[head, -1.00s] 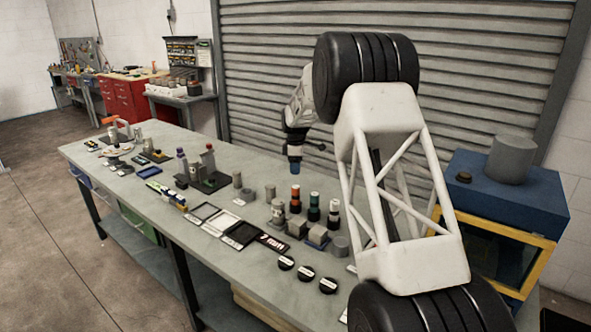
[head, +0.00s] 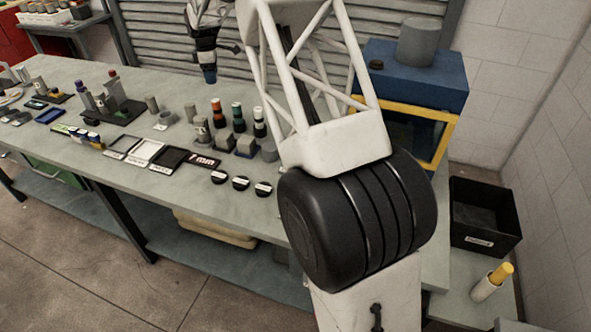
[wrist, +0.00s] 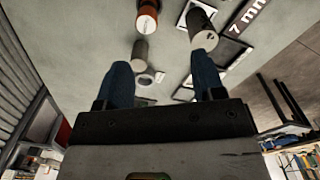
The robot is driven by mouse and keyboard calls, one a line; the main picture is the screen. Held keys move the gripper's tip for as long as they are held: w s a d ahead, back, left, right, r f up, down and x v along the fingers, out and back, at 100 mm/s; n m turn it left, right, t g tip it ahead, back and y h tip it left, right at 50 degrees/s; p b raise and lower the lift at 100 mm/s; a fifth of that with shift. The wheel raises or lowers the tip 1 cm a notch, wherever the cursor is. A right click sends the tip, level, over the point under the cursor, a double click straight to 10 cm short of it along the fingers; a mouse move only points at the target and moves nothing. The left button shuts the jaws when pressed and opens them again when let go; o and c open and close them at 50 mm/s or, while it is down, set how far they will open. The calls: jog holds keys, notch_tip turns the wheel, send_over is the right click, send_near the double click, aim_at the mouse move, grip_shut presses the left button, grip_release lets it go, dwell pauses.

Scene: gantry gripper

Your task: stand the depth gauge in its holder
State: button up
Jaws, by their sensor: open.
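My gripper (head: 209,76), with blue fingertips, hangs above the bench near several upright grey cylinders and three dark bottle-like pieces with coloured bands. In the wrist view its two fingers (wrist: 163,75) are apart with nothing held between them. Below them there stand a grey cylinder (wrist: 140,50), another with a dark mark on its top (wrist: 202,30) and an orange-topped piece (wrist: 148,14). A small pale ring piece (wrist: 146,79) lies between the fingers in the picture. I cannot tell which piece is the depth gauge or which is its holder.
A "7 mm" sign (head: 203,161) and flat trays (head: 166,159) lie along the front. Black discs (head: 240,182) lie to their right. A dark stand with posts (head: 125,116) is further left. A blue machine (head: 416,77) and black bin (head: 465,233) are at right.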

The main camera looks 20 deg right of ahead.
jog(key=s+r+m, duration=0.2)
jog(key=s+r, duration=0.3)
jog(key=s, duration=0.6)
jog(key=s+d+r+m+t, duration=0.1)
jog(key=s+r+m, duration=0.2)
jog(key=s+r, duration=0.55)
jog(key=s+r+m, duration=0.2)
jog(key=s, duration=1.1)
jog(key=s+f+m, duration=0.2)
jog(key=s+m, duration=0.2)
jog(key=s, duration=1.3)
jog(key=s+f+m+t, duration=0.1)
jog(key=s+f+m, duration=0.2)
jog(key=s, duration=1.5)
jog(key=shift+d+f+m, duration=0.3)
jog(key=shift+d+m, duration=0.05)
jog(key=shift+m, duration=0.25)
